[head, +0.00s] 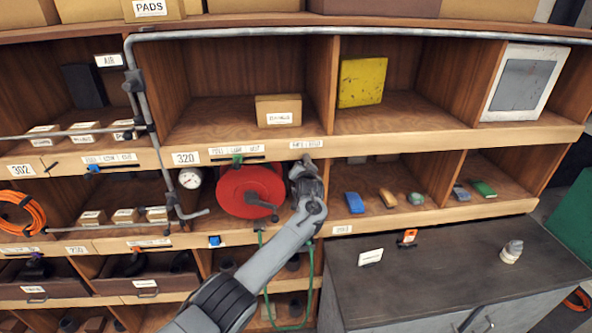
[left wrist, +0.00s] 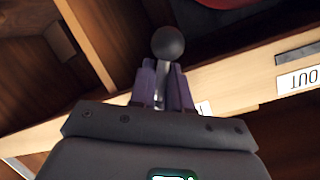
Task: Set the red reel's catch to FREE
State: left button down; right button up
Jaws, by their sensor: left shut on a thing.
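The red reel (head: 240,192) sits in the middle cubby in the head view, with a grey crank on its front. My left gripper (head: 303,168) is at the shelf edge just right of the reel. In the left wrist view its fingers (left wrist: 163,85) are shut on a dark ball knob (left wrist: 168,43). I cannot tell from the views whether this knob is the reel's catch, or its setting; in the head view my gripper hides it. A piece of the red reel (left wrist: 225,3) shows at the wrist view's top edge. My right gripper is not in view.
A small label strip (head: 305,143) is on the shelf edge above my gripper. A green slider (head: 237,160) sits above the reel. A pressure gauge (head: 190,178) and grey pipe stand left. A green hose (head: 312,270) hangs below. A dark cabinet top (head: 440,265) is at right.

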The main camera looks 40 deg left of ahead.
pick_arm(q)
jog(key=shift+s+a+r+m+g+y, duration=0.2)
jog(key=shift+m+g+y, duration=0.1)
jog(key=shift+m, duration=0.6)
jog(key=c, duration=1.2)
grip_release()
jog(key=shift+d, duration=0.1)
jog(key=v, duration=1)
jog(key=shift+s+d+r, duration=0.1)
jog(key=shift+s+d, duration=0.05)
jog(key=shift+s, duration=0.15)
